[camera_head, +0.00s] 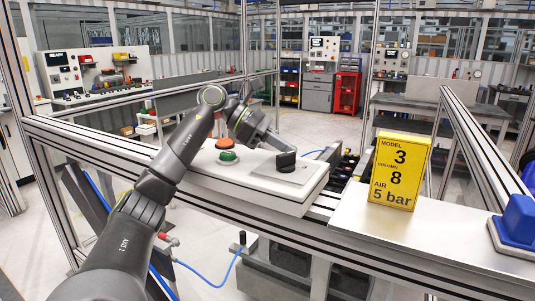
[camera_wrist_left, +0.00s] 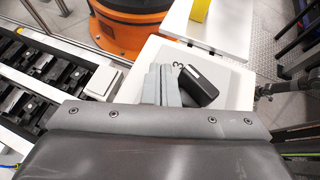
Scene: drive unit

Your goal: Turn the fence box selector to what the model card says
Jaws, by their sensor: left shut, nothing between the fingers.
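The yellow model card (camera_head: 400,170) stands upright on the white shelf and reads model 3, column 8, air 5 bar. The white fence box (camera_head: 262,180) carries an orange button (camera_head: 223,144), a green button (camera_head: 228,156) and the black selector knob (camera_head: 285,161). In the left wrist view the knob (camera_wrist_left: 196,85) lies slantwise on its grey plate, with a white mark and a digit 3 near its upper left end. My left gripper (camera_head: 284,146) is shut and empty, right by the knob; its fingers (camera_wrist_left: 169,85) hide part of the plate. Whether they touch the knob is unclear.
A blue object (camera_head: 516,220) stands at the shelf's right end. Metal fence rails (camera_head: 110,148) run beside the box. Behind are a red cabinet (camera_head: 347,92) and a bench (camera_head: 435,108). The floor beyond the fence is mostly clear.

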